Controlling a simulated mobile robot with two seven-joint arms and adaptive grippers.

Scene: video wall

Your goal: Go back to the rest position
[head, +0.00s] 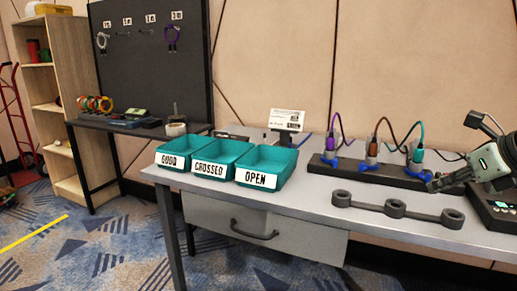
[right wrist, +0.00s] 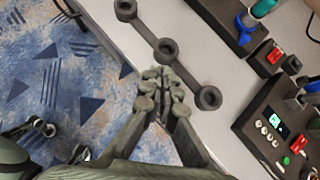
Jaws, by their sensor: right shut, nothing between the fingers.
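My right gripper (head: 440,183) comes in from the right over the right part of the grey table (head: 310,200). Its fingers are shut with nothing between them. In the right wrist view the right gripper (right wrist: 158,80) hangs near the table's front edge, beside a dark holder with several rings (right wrist: 168,48). That ring holder (head: 395,208) lies flat and empty near the front edge in the head view. My left gripper is not in the head view.
Three teal bins labelled GOOD (head: 173,160), CROSSED (head: 210,168) and OPEN (head: 258,181) stand at the table's left. A black strip (head: 345,170) holds cables on blue clamps. A tester box (head: 497,208) with a display is at the right. A shelf (head: 70,130) stands far left.

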